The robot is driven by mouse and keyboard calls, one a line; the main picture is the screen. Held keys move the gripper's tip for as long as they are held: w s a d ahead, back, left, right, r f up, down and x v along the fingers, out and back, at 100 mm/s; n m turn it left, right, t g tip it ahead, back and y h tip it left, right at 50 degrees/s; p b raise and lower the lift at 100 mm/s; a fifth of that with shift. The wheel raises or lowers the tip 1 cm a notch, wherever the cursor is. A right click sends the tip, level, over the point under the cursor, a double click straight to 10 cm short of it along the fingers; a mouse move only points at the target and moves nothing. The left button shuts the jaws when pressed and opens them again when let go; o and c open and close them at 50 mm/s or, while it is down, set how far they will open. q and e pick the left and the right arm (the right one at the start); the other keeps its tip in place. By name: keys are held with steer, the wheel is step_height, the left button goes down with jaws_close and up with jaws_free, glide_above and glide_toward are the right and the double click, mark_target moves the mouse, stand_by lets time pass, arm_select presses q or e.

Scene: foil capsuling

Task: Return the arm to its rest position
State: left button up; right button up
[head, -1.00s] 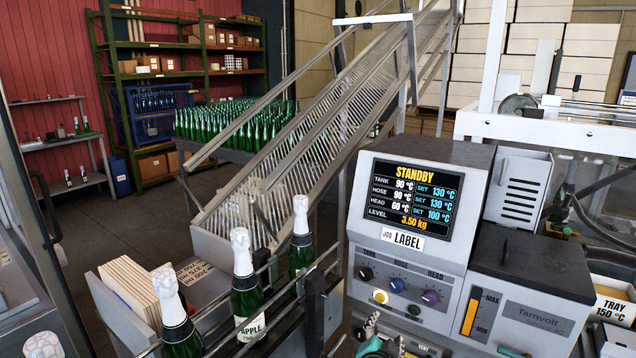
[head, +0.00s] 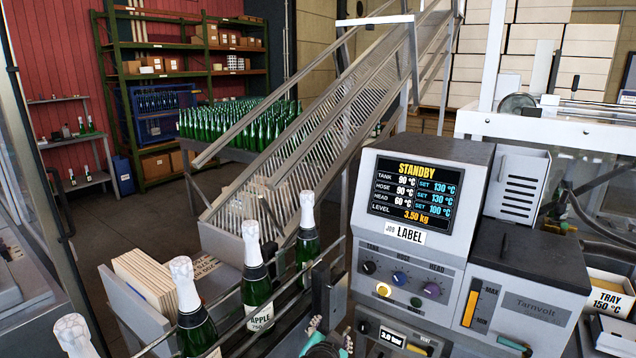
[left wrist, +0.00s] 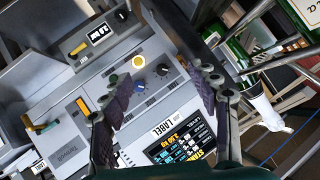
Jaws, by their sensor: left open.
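My left gripper (head: 329,338) is at the bottom edge of the head view, just left of the lower front of the grey glue machine (head: 455,265). In the left wrist view its two dark fingers (left wrist: 157,105) are spread apart with nothing between them. The machine's panel, with a yellow button (left wrist: 139,61) and a blue knob (left wrist: 140,86), shows behind the fingers. Its screen (head: 413,194) reads STANDBY. My right gripper is in neither view.
Several foil-topped green bottles (head: 258,290) stand in a railed line left of my gripper. A slatted conveyor (head: 320,120) rises behind them. A white tray bin (head: 607,300) stands at the right. Open floor lies at the left.

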arm_select(q)
steer(key=s+a+n+g+y, duration=0.1)
steer(key=s+a+n, duration=0.1)
steer(key=s+a, duration=0.5)
steer(key=s+a+n+g+y, duration=0.1)
steer(key=s+a+n+g, duration=0.15)
steer(key=s+a, duration=0.45)
steer(key=s+a+f+n+g, duration=0.1)
steer(key=s+a+f+n, duration=0.2)
steer(key=s+a, duration=0.4)
steer(key=s+f, duration=0.1)
steer(key=s, duration=0.1)
steer(key=shift+s+f+g, duration=0.2)
steer(key=shift+s+g, duration=0.15)
steer(key=shift+s, duration=0.05)
steer(key=shift+d, duration=0.1)
